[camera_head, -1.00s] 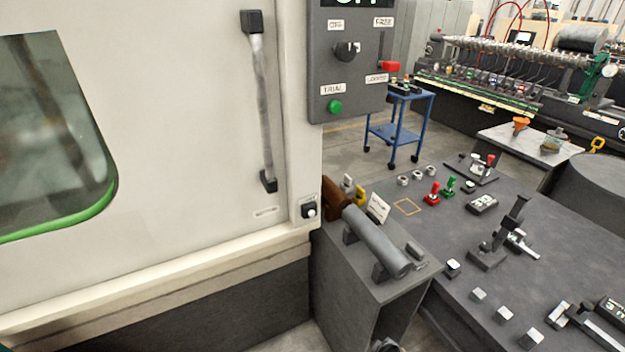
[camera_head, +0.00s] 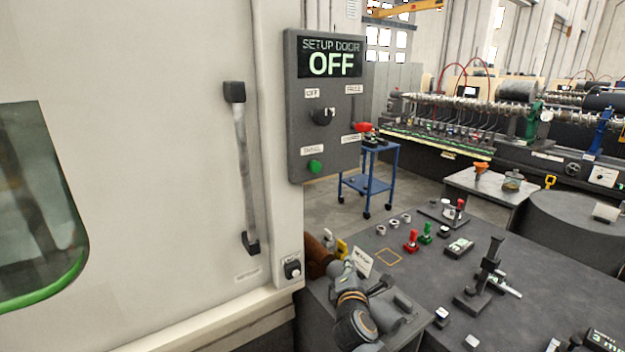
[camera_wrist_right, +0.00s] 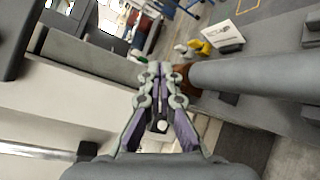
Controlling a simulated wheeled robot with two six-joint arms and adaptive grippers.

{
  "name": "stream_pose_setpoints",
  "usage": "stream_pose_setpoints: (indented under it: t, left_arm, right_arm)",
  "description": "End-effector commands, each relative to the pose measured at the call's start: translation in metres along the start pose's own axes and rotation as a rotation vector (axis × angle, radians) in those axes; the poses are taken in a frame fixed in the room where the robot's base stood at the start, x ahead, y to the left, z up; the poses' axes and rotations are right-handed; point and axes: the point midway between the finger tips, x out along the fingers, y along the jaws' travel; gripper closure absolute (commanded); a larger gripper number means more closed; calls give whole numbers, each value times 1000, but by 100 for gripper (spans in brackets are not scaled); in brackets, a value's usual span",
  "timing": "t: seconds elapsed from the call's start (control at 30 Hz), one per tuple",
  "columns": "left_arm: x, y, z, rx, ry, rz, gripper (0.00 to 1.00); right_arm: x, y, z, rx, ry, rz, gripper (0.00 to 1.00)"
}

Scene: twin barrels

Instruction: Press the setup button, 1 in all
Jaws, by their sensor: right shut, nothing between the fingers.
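A small dark box with a white round button (camera_head: 294,271) sits low on the machine's cream door post. Its label is too small to read. The button also shows in the right wrist view (camera_wrist_right: 162,125), between the finger linkages. My right gripper (camera_head: 345,269) is in front of the bench, to the right of the button and apart from it in the head view. In the wrist view its fingers (camera_wrist_right: 155,70) are together and hold nothing. A display (camera_head: 331,58) on the grey control panel (camera_head: 294,110) reads SETUP DOOR OFF. My left gripper is not in view.
The panel carries a black knob (camera_head: 323,117), a red lever (camera_head: 362,127) and a green button (camera_head: 315,167). A grey cylinder (camera_wrist_right: 245,75) with a brown end lies close beside my right gripper. A white card (camera_head: 362,261) stands behind it. The long door handle (camera_head: 242,170) juts out at left.

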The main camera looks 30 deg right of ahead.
Motion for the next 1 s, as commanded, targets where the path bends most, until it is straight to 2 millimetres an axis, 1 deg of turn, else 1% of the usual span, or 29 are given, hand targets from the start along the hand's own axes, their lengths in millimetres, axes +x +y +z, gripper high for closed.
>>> stream_pose_setpoints:
  t: [0.03,0.07,0.1,0.17,0.2,0.3,0.4,0.43,0.5,0.63,1.0]
  left_arm:
    - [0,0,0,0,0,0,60]
    - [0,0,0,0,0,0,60]
    - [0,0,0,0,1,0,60]
    - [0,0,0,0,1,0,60]
    - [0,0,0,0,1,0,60]
    - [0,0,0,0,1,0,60]
    - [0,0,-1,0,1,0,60]
    - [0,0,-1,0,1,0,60]
    - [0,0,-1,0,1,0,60]
    - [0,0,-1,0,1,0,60]
    - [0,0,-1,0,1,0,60]
  right_arm:
    - [1,24,12,-76,-36,59,100]
    - [1,36,19,-126,-60,90,100]
    - [0,54,28,-193,-95,133,100]
    - [-3,80,42,-294,-151,190,100]
    - [-6,97,51,-362,-192,226,100]
    - [-16,135,72,-517,-298,298,100]
    - [-27,164,89,-641,-393,345,100]
    - [-30,171,92,-672,-417,355,100]
    - [-36,184,99,-730,-464,372,100]
    - [-42,196,106,-787,-513,385,100]
    - [-42,198,107,-796,-520,386,100]
